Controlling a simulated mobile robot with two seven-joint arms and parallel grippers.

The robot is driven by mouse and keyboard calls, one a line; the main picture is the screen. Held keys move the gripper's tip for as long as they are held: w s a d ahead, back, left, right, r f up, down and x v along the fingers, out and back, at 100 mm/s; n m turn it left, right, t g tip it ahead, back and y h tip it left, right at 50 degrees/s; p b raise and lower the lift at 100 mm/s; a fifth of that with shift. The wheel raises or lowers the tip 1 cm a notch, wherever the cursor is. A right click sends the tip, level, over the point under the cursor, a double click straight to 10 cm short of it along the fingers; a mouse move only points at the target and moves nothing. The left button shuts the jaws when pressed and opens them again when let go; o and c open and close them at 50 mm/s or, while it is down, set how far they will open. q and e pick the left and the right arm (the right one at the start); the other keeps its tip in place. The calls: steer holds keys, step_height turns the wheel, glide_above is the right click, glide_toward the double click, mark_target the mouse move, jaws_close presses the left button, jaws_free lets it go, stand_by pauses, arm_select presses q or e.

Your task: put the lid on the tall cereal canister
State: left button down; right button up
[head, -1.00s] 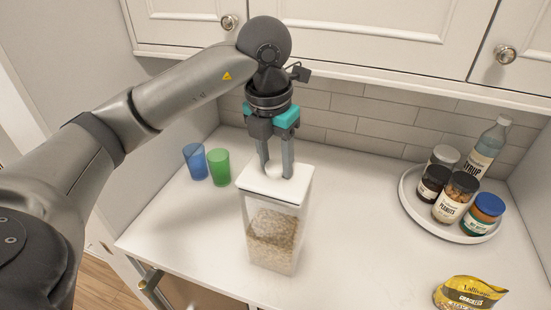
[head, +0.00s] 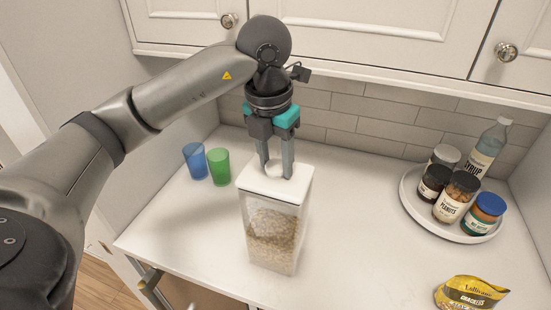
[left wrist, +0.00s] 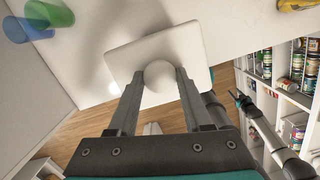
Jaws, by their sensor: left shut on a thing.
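The tall cereal canister (head: 272,236) is clear, part filled with cereal, and stands upright on the counter. The white lid (head: 275,184) lies on its top and looks level; I cannot tell whether it is fully seated. My left gripper (head: 275,172) points down from above and is shut on the lid's round knob. In the left wrist view the knob (left wrist: 160,76) sits between the two fingers, with the square lid (left wrist: 190,47) around it, hiding the canister below. My right gripper is not seen in the head view; part of an arm shows at the right of the left wrist view.
A blue cup (head: 195,161) and a green cup (head: 219,166) stand left of the canister. A round white tray (head: 421,213) with several jars and a syrup bottle (head: 487,148) is at the right. A yellow cracker bag (head: 470,293) lies front right. Upper cabinets hang behind my arm.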

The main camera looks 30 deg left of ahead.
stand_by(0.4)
arm_select(q)
steer(key=shift+c, duration=1.3)
jaws_free()
steer(key=shift+o, duration=0.3)
steer(key=shift+o, duration=1)
steer(key=shift+r+p, duration=2.55)
steer(key=shift+r, duration=0.95)
jaws_close()
